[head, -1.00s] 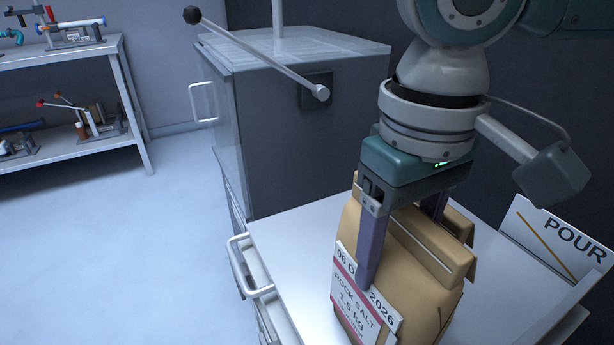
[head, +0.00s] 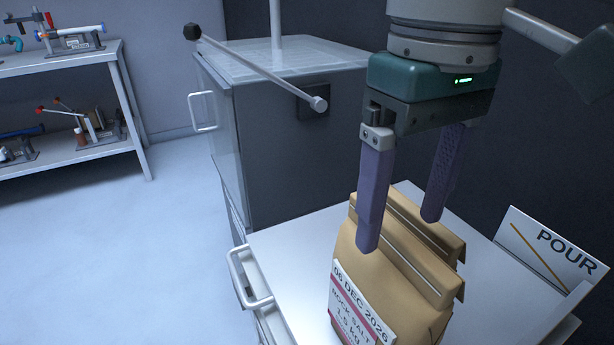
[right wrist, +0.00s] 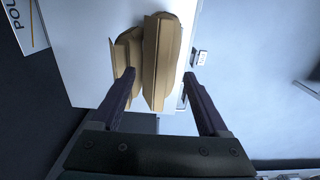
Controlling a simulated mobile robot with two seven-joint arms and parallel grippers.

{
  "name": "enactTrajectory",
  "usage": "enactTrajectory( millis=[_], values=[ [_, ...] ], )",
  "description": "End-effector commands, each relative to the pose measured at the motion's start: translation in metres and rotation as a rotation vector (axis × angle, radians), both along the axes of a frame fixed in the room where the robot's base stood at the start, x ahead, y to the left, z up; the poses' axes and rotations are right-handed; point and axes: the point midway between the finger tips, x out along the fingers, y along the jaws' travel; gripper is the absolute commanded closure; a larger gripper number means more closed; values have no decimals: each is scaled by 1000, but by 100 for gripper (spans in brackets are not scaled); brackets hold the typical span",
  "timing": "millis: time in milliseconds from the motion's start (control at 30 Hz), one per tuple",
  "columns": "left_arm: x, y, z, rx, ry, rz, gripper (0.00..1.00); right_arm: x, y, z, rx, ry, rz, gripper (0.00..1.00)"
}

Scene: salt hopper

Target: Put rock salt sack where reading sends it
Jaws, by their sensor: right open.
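The rock salt sack (head: 352,262) is a tan paper bag with a folded top, standing upright on a white surface. Its white label reads 06 DEC 2026, ROCK SALT, and a weight that looks like 1.5 KG. My right gripper (head: 402,232) is open and empty, its purple fingers pointing down just above the sack's top. In the right wrist view, tan paper (right wrist: 160,60) shows between the open fingers, with a second tan shape beside it. A card (head: 548,250) reading POUR, with a slanted line, stands at the right. My left gripper is out of view.
The white tabletop (head: 300,245) has bare room left of the sack. A grey cabinet (head: 285,135) with a long lever (head: 255,65) stands behind it. A drawer handle (head: 250,280) juts out at the front left. A shelf (head: 75,60) with tools stands at the far left.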

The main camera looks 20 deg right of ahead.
Motion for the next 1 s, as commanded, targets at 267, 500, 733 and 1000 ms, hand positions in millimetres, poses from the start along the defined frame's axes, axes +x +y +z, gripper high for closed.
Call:
enactTrajectory(
  millis=[267,500,733,1000],
  values=[
    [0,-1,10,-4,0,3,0,0,0,40,1,-1,0,23],
    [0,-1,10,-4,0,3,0,0,0,43,1,1,1,23],
    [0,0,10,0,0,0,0,0,1,43,1,1,0,23],
    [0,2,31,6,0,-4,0,-8,30,41,60,-28,137,23]
  ],
)
